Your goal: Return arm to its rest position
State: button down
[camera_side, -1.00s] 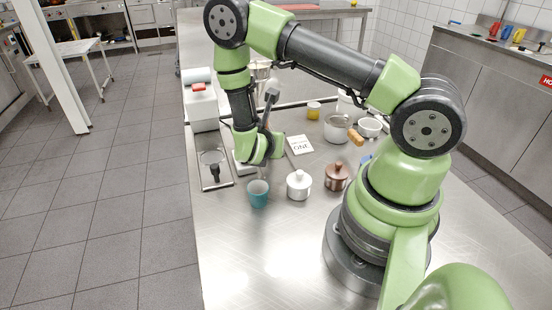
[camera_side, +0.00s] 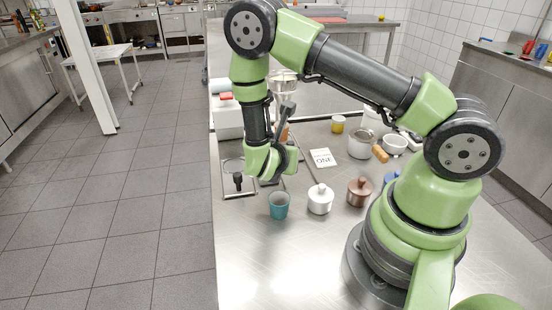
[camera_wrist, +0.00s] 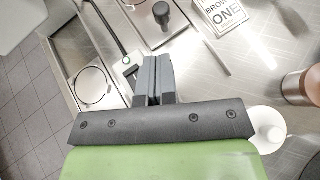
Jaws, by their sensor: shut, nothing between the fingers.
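My gripper is shut and empty. In the wrist view its two dark fingers (camera_wrist: 153,80) lie side by side with nothing between them. They point down over the steel worktop (camera_wrist: 180,60), near a black-handled tool (camera_wrist: 162,14) and a metal tray (camera_wrist: 75,60). In the side view my arm arches from its base on the right over to the left, and its wrist hangs above the back left of the worktop (camera_side: 285,260). The fingertips are hidden behind the wrist there.
A teal cup (camera_side: 279,206), a white lidded pot (camera_side: 320,199) and a brown lidded pot (camera_side: 360,191) stand in front of the wrist. A card (camera_side: 323,158), metal pitcher (camera_side: 361,145), white bowl (camera_side: 395,144) and yellow-labelled jar (camera_side: 338,124) stand behind. The front worktop is clear.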

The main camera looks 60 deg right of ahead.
jog(key=s+a+r+m+t+y, duration=0.1)
jog(key=s+a+r+m+y, duration=0.3)
jog(key=r+m, duration=0.4)
jog(key=s+a+r+m+t+y, duration=0.1)
jog(key=s+a+r+m+y, duration=0.3)
jog(key=r+m, duration=0.5)
jog(key=s+a+r+m+t+y, duration=0.1)
jog(key=s+a+r+m+y, duration=0.3)
jog(key=r+m, duration=0.4)
jog(key=s+r+y, duration=0.1)
jog(key=s, duration=0.1)
jog(key=shift+s+a+m+t, duration=0.3)
jog(key=shift+s+a, duration=0.05)
